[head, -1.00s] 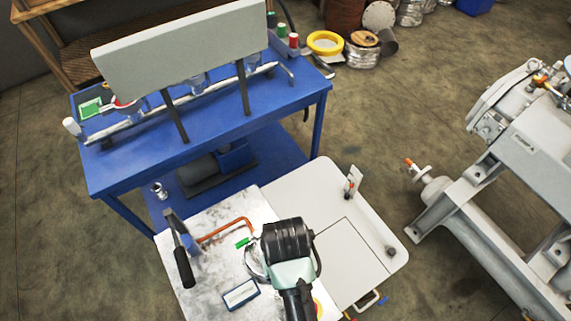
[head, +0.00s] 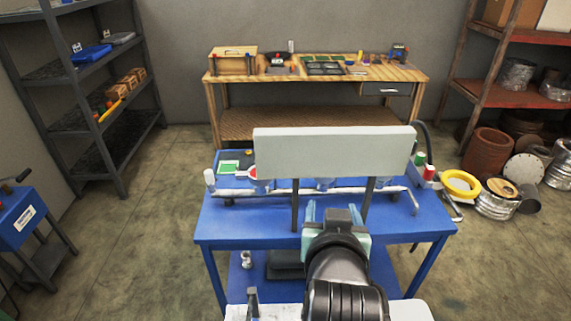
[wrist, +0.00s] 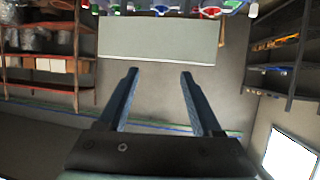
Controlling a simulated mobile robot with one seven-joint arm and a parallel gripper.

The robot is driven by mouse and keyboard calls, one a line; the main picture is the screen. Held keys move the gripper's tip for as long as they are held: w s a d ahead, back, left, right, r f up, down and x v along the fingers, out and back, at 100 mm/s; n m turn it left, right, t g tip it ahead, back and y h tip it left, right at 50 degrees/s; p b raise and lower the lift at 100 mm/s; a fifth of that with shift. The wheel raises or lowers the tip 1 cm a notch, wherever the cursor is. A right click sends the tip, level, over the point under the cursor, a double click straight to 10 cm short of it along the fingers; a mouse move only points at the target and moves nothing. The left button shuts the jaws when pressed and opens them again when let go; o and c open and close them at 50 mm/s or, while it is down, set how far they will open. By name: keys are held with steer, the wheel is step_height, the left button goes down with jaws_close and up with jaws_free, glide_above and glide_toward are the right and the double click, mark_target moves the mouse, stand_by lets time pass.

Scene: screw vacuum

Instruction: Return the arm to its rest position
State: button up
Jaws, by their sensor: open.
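My gripper (head: 335,208) is in the lower middle of the head view, at the end of my black and pale-green arm. It points away from me toward the blue table (head: 222,216). In the wrist view its two blue fingers (wrist: 159,72) are spread apart with nothing between them. I cannot tell the exact gap between fingers and panel. The panel also shows beyond the fingertips in the wrist view (wrist: 155,40).
A wooden workbench (head: 225,92) stands against the back wall. A dark shelf (head: 110,160) is at left and a red shelf (head: 490,100) at right. A yellow ring (head: 461,183) and metal cans lie on the floor at right. Floor left of the blue table is clear.

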steer(key=s+a+r+t, duration=0.15)
steer(key=r+t, duration=0.25)
steer(key=r, duration=0.6)
steer(key=a+r+t, duration=0.2)
steer(key=r+t, duration=0.1)
steer(key=r, duration=0.8)
steer(key=s+a+r+t+y, duration=0.1)
steer(key=s+a+r+t, duration=0.1)
steer(key=s+r, duration=0.3)
steer(key=s+a+r+n+t, duration=0.1)
steer(key=s+r+t, duration=0.4)
steer(key=r, duration=0.7)
steer(key=shift+s+a+n+y, duration=0.3)
steer(key=shift+s+a+y, duration=0.1)
steer(key=shift+s+a, duration=0.1)
